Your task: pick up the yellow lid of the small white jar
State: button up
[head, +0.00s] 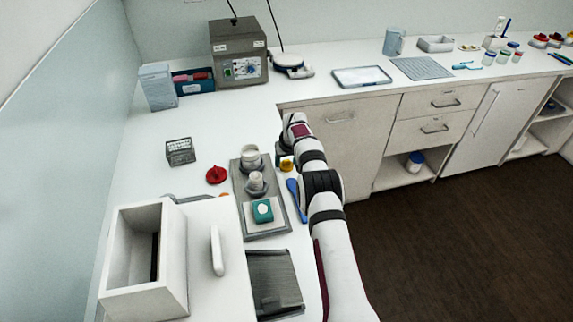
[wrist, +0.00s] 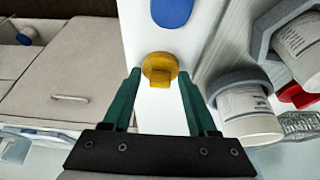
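The yellow lid (head: 287,166) lies on the white counter near its front edge, just right of the grey tray. In the wrist view the lid (wrist: 160,65) is round with a raised grip and sits between my fingertips, with a narrow gap on either side. My gripper (wrist: 160,76) is open, its green fingers one on each side of the lid. In the head view my wrist hides most of the gripper. Two open white jars stand in grey holders on the tray: a smaller one (head: 256,184) and a larger one (head: 251,155) behind it.
The grey tray (head: 240,205) also bears a teal block (head: 263,211). A blue spatula (head: 297,200) lies beside it along the counter edge. A red lid (head: 217,175) and a small grey rack (head: 180,151) lie to the left.

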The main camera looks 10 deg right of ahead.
jog(key=shift+c, duration=0.6)
notch_tip(320, 180, up, 5)
jog(key=shift+d+f, duration=0.1)
jog(key=shift+f, duration=0.1)
jog(key=s+d+r, duration=0.6)
jog(key=s+d, duration=0.1)
jog(key=d, duration=0.2)
jog(key=n, duration=0.2)
send_near(287, 161)
jog(key=s+a+r, duration=0.3)
jog(key=a, duration=0.8)
jog(key=shift+y, duration=0.4)
jog(key=shift+s+f, duration=0.15)
jog(key=shift+f, duration=2.25)
jog(key=shift+f, duration=0.75)
jog(key=m+h, duration=0.2)
jog(key=m, duration=0.3)
jog(key=shift+a, duration=0.1)
